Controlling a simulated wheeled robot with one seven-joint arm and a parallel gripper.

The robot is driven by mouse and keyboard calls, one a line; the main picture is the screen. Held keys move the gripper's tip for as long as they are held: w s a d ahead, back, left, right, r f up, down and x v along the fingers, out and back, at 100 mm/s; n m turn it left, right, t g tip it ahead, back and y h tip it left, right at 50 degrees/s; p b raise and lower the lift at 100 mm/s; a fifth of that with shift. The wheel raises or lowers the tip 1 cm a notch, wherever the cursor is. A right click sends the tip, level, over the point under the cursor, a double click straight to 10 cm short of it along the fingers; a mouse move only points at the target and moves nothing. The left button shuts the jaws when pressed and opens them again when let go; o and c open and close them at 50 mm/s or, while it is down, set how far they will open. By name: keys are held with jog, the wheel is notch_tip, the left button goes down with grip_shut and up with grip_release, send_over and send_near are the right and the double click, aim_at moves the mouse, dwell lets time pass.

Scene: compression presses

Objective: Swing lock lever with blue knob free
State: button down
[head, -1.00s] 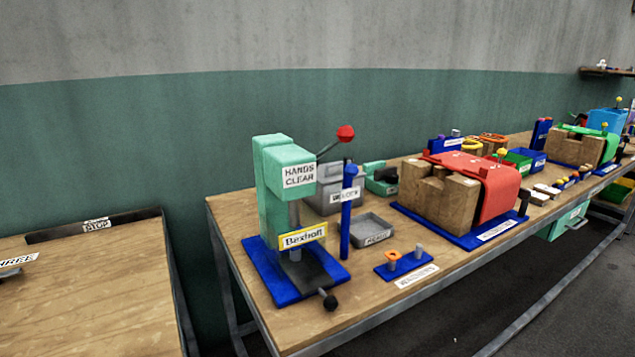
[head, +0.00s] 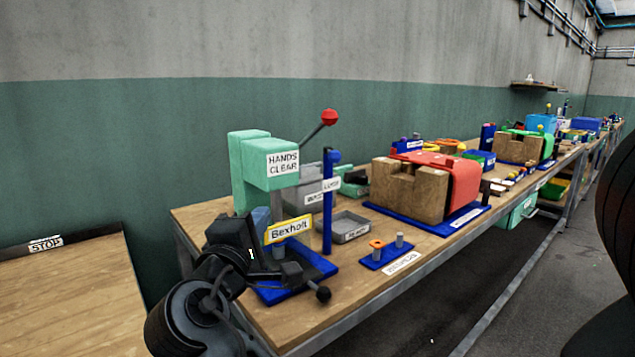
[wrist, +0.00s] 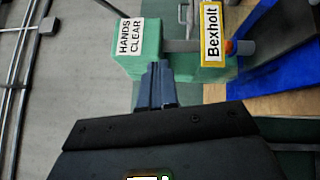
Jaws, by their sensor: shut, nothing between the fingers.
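The press (head: 248,165) is green, with a "HANDS CLEAR" label, a yellow "Bexholt" plate (head: 289,229) and a blue base (head: 315,268). A blue knob (head: 333,156) tops an upright blue post (head: 327,205) just right of the press; I cannot tell whether this is the lock lever.
A lever with a red knob (head: 329,117) rises from the press. Another bench (head: 70,290) is at left.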

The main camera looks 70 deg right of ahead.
notch_tip(320, 180, up, 4)
jog(key=s+d+m+g, duration=0.1)
jog(key=s+m+g, duration=0.1)
jog(key=m+g, duration=0.15)
send_near(332, 154)
jog(key=w+d+f, duration=0.2)
jog(key=w+d, duration=0.2)
jog(key=d, duration=0.1)
jog(key=shift+s+d+r+n+g+h+p, duration=0.15)
jog(key=shift+s+d+r+n+g, duration=0.1)
jog(key=shift+s+d, duration=0.3)
jog(key=shift+s+d+r+n+g+h+p, duration=0.1)
jog(key=shift+s+d+r+g+h+p, duration=0.2)
jog(key=shift+s, duration=0.4)
jog(key=shift+s+d, duration=0.1)
jog(key=shift+d, duration=0.1)
